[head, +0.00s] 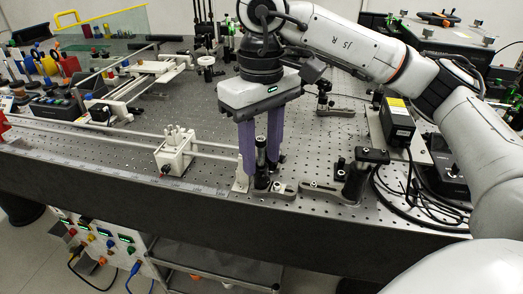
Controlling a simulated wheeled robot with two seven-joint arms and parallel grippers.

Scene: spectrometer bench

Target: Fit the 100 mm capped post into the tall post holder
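My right gripper (262,160) points straight down over the front of the perforated bench, with a purple finger on each side of a dark upright cylinder. The upper part of this cylinder (261,142), perhaps the capped post, stands in line above a black post holder (261,178) on a metal base. I cannot tell where post ends and holder begins, nor whether the fingers touch it. Another black holder (356,182) with a clamp-like top stands to the right on its own base. My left gripper is out of view.
A white carrier (174,152) sits on rails left of the gripper. A black box (397,122) with a yellow label and looped cables stand at right. Small mounts stand behind. The bench's front edge (150,184) is close.

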